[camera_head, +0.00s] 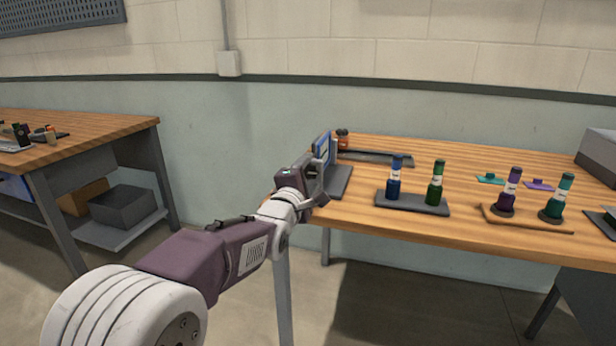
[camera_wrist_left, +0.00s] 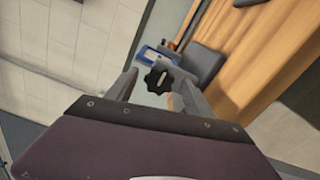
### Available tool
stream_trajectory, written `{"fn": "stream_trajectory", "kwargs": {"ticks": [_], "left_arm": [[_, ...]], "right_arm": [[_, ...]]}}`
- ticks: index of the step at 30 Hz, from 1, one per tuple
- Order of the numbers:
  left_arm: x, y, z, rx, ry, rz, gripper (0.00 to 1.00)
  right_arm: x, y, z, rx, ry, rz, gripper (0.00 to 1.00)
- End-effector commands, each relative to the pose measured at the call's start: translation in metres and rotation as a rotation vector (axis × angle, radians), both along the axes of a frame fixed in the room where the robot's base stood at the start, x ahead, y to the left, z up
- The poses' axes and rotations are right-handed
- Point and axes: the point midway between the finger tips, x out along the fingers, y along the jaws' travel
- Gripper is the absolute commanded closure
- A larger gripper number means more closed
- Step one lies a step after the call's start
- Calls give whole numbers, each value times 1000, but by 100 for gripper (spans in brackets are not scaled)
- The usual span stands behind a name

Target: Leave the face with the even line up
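My left gripper (camera_head: 316,180) is at the left end of the right-hand table, in front of an upright blue-edged panel (camera_head: 322,150). In the left wrist view the gripper (camera_wrist_left: 158,92) has its two fingers spread. A dark lobed knob (camera_wrist_left: 158,79) with a pale slot or line shows between them, with visible gaps on both sides. The blue-framed panel (camera_wrist_left: 158,56) with a pale face is behind the knob. Any line on that face is too small to read. A dark grey base (camera_head: 338,181) lies beside the gripper. My right gripper is not in view.
A dark tray (camera_head: 412,203) holds a blue bottle (camera_head: 394,180) and a green bottle (camera_head: 435,185). Purple (camera_head: 509,190) and teal (camera_head: 557,198) bottles stand further right. An orange-red item (camera_head: 342,142) stands behind the panel. The table's front middle is clear.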

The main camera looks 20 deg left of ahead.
Motion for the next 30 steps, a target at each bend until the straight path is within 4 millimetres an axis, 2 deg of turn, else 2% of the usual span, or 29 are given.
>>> {"fn": "stream_trajectory", "kwargs": {"ticks": [4, 12, 15, 19, 30], "left_arm": [[-16, 1, 3, 0, -1, 0, 39], [-72, 2, 3, 0, -1, 0, 39], [-84, 3, 2, 0, 1, 0, 39], [-90, 3, 0, 0, 1, 0, 39], [-90, 3, -3, 7, 8, 0, 39]], "right_arm": [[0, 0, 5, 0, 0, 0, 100], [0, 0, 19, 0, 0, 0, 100], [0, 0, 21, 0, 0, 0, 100], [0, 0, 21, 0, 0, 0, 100], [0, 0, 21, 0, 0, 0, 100]]}}
